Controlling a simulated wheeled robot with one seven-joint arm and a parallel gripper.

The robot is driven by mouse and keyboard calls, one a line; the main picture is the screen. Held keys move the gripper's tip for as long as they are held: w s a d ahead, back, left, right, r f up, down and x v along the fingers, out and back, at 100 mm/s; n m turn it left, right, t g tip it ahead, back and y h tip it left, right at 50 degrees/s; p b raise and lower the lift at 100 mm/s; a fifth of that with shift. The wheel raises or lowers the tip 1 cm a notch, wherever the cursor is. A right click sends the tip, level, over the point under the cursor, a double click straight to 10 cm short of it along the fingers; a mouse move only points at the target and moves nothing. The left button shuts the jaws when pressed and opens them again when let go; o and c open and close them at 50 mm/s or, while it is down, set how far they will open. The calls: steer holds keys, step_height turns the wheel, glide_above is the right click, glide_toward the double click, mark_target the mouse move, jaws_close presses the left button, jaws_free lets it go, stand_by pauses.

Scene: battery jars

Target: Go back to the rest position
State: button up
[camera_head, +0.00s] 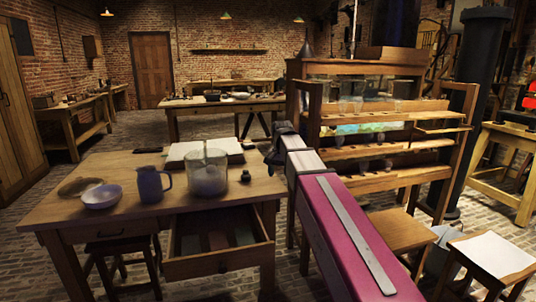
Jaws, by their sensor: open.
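My arm reaches in from the lower right. My dark gripper (273,160) is at its far end, above the right end of the wooden table (120,215). It is small in this view and partly hidden by my own arm. It is open, and I see nothing held in it. A large glass jar (206,173) stands on the table to the left of my gripper, apart from it. A small dark object (246,177) sits on the table between the jar and my gripper.
A blue-grey jug (154,184), a pale bowl (101,196) and an open book (190,149) are on the table. Its drawer (219,262) is pulled open in front. A wooden shelf rack (390,150) with glass vessels stands close on the right. A stool (494,256) is lower right.

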steer(key=s+d+f+n, duration=0.1)
steer(key=s+d+f, duration=0.3)
steer(key=f, duration=0.6)
steer(key=s+d+f+n, duration=0.2)
steer(key=s+d+f, duration=0.3)
steer(key=f, duration=0.5)
steer(key=s+d+f+n, duration=0.1)
steer(key=s+d+f, duration=0.3)
steer(key=s+f, duration=0.4)
step_height(320, 180, down, 2)
steer(key=shift+s+d+f, duration=0.2)
steer(key=shift+d+f, duration=0.05)
steer(key=shift+d, duration=0.15)
